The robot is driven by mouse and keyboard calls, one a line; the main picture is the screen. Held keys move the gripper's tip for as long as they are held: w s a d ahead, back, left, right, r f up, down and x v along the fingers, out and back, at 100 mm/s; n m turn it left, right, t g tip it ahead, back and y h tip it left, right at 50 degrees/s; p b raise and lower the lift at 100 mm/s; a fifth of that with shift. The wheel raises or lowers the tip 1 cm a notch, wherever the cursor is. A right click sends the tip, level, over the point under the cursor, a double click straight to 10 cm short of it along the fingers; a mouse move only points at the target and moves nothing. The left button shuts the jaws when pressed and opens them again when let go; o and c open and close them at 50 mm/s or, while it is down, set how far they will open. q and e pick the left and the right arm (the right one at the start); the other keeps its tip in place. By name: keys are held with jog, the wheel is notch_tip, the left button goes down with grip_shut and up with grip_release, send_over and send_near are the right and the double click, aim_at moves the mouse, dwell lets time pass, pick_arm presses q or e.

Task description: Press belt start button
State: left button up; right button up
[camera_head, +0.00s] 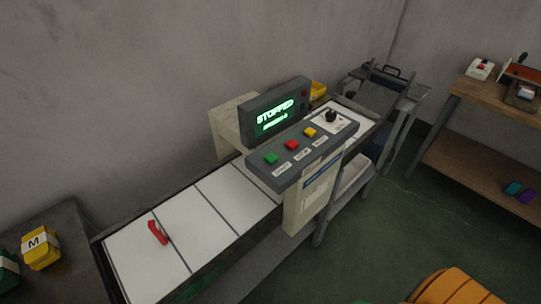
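A grey control panel (283,174) sits on the machine over the belt. It carries a green button (271,159), a red button (291,145), a yellow button (310,132) and a black knob (331,116) on a white plate. The labels below the buttons are too small to read. A dark display (275,113) behind the panel reads "STOPPED" in green, with a smaller line under it. The belt (192,221) has white sections with dark gaps. Neither of my grippers is in view, and nothing touches the buttons.
A red piece (157,232) lies on the near belt. A yellow block marked M (41,248) stands on a dark table at left. A wooden workbench (480,109) stands at right. An orange ribbed object (452,287) is cut off at the bottom. Green floor between is clear.

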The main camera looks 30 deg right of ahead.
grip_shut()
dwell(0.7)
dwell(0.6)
